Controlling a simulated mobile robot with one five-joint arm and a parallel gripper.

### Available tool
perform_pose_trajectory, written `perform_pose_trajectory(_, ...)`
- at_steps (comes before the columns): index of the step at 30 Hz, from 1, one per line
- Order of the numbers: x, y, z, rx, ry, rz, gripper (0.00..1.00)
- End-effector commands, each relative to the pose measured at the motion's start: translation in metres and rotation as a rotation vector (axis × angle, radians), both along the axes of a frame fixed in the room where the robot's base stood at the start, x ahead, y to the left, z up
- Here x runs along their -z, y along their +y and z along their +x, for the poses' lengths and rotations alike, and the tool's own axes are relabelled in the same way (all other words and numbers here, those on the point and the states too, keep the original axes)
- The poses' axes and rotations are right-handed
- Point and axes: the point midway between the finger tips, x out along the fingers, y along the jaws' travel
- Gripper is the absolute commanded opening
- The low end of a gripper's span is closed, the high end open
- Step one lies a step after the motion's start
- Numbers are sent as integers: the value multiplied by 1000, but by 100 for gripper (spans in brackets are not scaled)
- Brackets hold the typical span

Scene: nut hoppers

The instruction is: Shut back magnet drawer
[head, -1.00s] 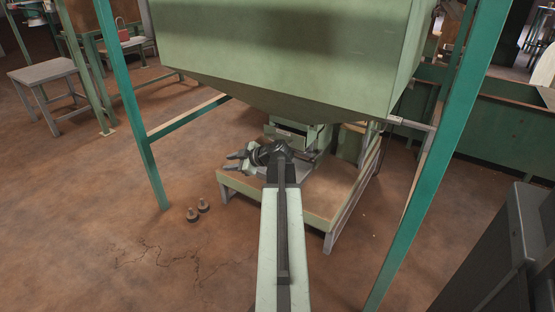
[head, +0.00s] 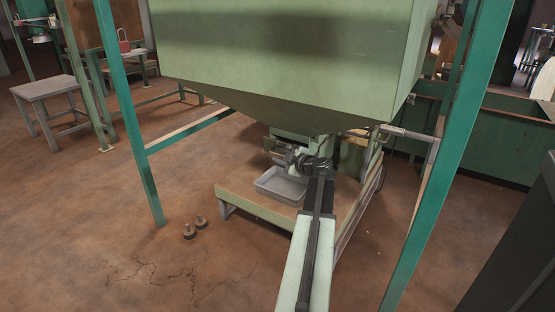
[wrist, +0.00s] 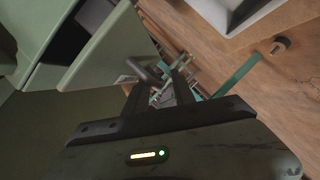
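The magnet drawer unit is a pale green housing under the hopper (head: 290,60). In the head view my gripper (head: 278,154) is in front of it and hides much of the drawer. In the wrist view a pale green panel (wrist: 112,48), probably the drawer's front, stands close to my fingers at the left. Dark gaps show between it and the green body (wrist: 38,25). My gripper's dark fingers (wrist: 160,85) are apart, with background showing between them and nothing held. I cannot tell whether they touch the panel, nor how far out the drawer is.
A grey tray (head: 281,187) lies on the wooden-topped platform (head: 240,183) just below my gripper. Teal posts (head: 133,120) stand at both sides of the hopper. Two small weights (head: 194,229) sit on the floor at the left. The floor in front is clear.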

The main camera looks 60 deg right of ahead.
Motion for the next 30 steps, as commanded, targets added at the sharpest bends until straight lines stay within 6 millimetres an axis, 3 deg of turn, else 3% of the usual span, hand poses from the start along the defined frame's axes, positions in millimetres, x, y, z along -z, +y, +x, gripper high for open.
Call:
perform_pose_trajectory(8,1,-2,8,0,0,1,31)
perform_pose_trajectory(12,1,-2,7,0,0,1,0)
perform_pose_trajectory(30,1,-3,6,1,0,1,0)
